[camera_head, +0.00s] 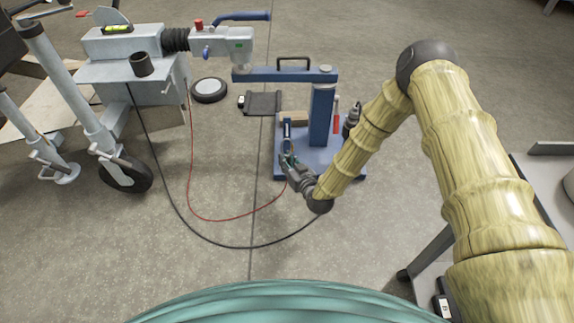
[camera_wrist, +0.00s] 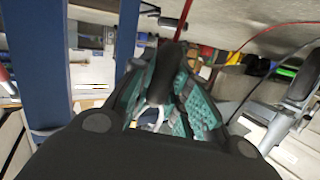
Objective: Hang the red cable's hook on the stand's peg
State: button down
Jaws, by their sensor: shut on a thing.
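The red cable (camera_head: 192,150) drops from the trailer coupling, loops over the floor and rises to my gripper (camera_head: 288,162). My gripper is low over the blue stand's base, left of the stand's post (camera_head: 321,115). In the wrist view, the teal-padded fingers of my gripper (camera_wrist: 165,95) are closed around a dark piece with a pale, hook-like bit (camera_wrist: 150,116) below it. The red cable also shows there (camera_wrist: 268,32), behind the fingers. The post (camera_wrist: 38,70) is close on the left. I cannot make out the peg for certain.
The stand's blue top arm (camera_head: 285,74) reaches left to the trailer coupling (camera_head: 225,43). A black cable (camera_head: 185,212) lies looped on the floor. A red-handled tool (camera_head: 336,115) and a dark bottle-like thing (camera_head: 352,118) stand right of the post. The left foreground floor is clear.

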jog(key=shift+w+f+b, duration=0.2)
jog(key=shift+w+b, duration=0.25)
jog(key=shift+w, duration=0.5)
jog(key=shift+w+f+b, duration=0.25)
jog(key=shift+w+b, duration=0.15)
jog(key=shift+w, duration=0.5)
jog(key=shift+w+f+b, duration=0.2)
jog(key=shift+w+b, duration=0.25)
jog(key=shift+w, duration=0.5)
jog(key=c, duration=1.3)
grip_release()
jog(key=shift+f, duration=0.1)
jog(key=v, duration=1.2)
